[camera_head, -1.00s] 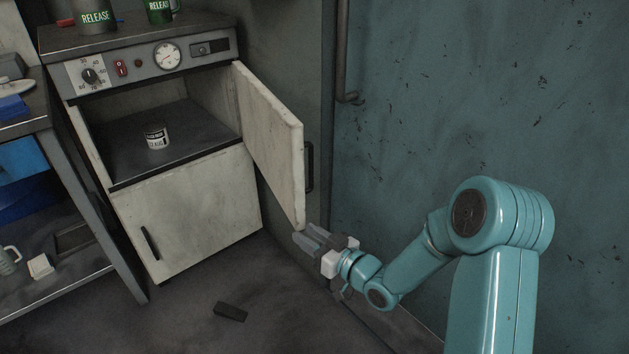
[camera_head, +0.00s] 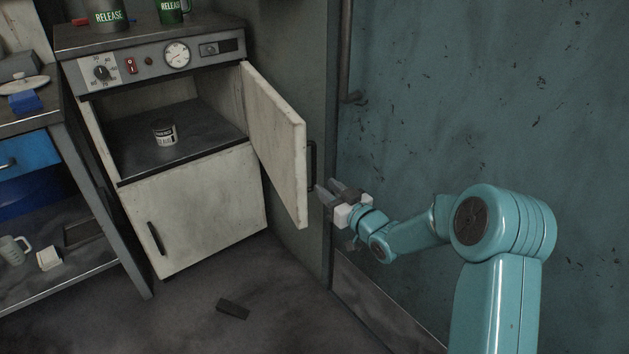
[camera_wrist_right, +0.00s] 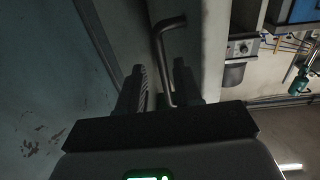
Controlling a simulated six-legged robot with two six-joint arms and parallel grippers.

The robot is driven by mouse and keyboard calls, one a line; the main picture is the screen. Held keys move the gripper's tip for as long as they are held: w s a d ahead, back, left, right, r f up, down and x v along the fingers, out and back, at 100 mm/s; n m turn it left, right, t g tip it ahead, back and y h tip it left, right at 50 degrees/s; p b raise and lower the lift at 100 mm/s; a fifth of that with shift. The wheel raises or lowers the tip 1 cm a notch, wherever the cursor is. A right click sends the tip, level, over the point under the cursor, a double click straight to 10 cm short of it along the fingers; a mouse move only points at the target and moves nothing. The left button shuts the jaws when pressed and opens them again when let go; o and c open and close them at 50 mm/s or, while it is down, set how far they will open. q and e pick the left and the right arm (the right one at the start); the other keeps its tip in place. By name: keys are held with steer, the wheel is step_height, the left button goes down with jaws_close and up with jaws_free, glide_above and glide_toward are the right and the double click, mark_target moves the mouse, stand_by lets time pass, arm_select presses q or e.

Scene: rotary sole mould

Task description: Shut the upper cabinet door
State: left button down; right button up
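The upper cabinet door (camera_head: 275,145) is a worn off-white panel. It stands wide open, swung out to the right of the cabinet (camera_head: 195,205). Its dark bar handle (camera_head: 313,165) is on the door's right-hand face; it also shows in the right wrist view (camera_wrist_right: 161,50). My right gripper (camera_head: 326,188) is just right of the door's lower outer edge, by the handle's lower end. In the right wrist view its fingers (camera_wrist_right: 160,75) are apart, with the handle's near end between them. I cannot tell whether they touch it. My left gripper is out of view.
A small labelled can (camera_head: 165,134) stands inside the upper compartment. The lower door (camera_head: 200,215) is shut. A teal wall panel (camera_head: 480,110) is close on the right. A dark block (camera_head: 232,309) lies on the floor. A shelf unit (camera_head: 75,205) stands at the left.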

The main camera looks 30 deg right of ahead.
mark_target(315, 179)
steer(key=w, duration=0.6)
steer(key=shift+w+a+b, duration=0.1)
steer(key=shift+w+b, duration=0.2)
steer(key=shift+b, duration=0.05)
jaws_close()
